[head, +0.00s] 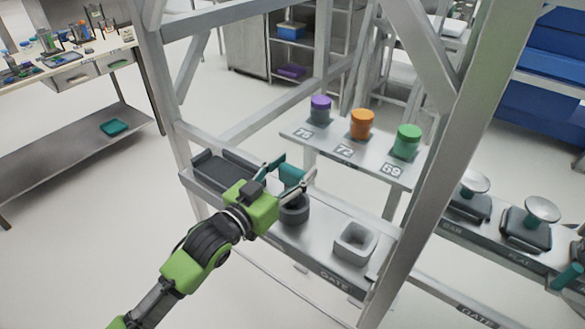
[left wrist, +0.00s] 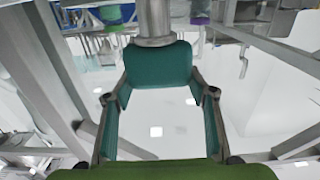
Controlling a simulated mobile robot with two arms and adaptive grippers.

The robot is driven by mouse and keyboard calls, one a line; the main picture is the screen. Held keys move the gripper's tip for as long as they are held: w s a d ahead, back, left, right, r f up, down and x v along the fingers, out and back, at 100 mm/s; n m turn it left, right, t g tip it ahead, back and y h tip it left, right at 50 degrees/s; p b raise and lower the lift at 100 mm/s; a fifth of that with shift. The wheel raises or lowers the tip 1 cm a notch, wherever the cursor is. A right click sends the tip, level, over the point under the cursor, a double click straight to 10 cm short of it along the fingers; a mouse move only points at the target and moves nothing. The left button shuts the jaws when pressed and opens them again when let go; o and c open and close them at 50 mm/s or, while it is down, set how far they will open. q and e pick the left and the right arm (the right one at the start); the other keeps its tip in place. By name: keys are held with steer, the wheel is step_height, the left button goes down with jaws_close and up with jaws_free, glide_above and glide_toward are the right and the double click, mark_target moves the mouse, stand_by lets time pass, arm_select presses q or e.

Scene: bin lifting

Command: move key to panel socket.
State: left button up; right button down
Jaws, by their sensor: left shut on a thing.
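My left gripper (head: 289,177) is shut on the key's teal handle (head: 292,173), over the shelf marked GATE. In the left wrist view the teal block (left wrist: 158,63) sits between the fingertips of the gripper (left wrist: 158,95), with a grey metal cylinder (left wrist: 154,20) behind it. Whether that cylinder belongs to the key cannot be told. A dark round ring (head: 295,215) stands on the shelf just below the gripper and is partly hidden by it. A pale square socket block (head: 341,250) stands to its right, apart from the gripper. My right gripper is not in view.
A dark tray (head: 206,167) lies left on the shelf. Purple (head: 320,108), orange (head: 362,124) and green (head: 407,140) cylinders stand on a numbered plate above. A slanted frame post (head: 432,165) rises at right. Scales (head: 527,228) stand beyond it.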

mark_target(289, 185)
arm_select(q)
steer(key=shift+f+b, duration=1.1)
steer(key=shift+f, duration=0.9)
stand_by(0.4)
stand_by(0.4)
steer(key=o, duration=2.3)
step_height(289, 185, up, 9)
steer(key=p, duration=0.9)
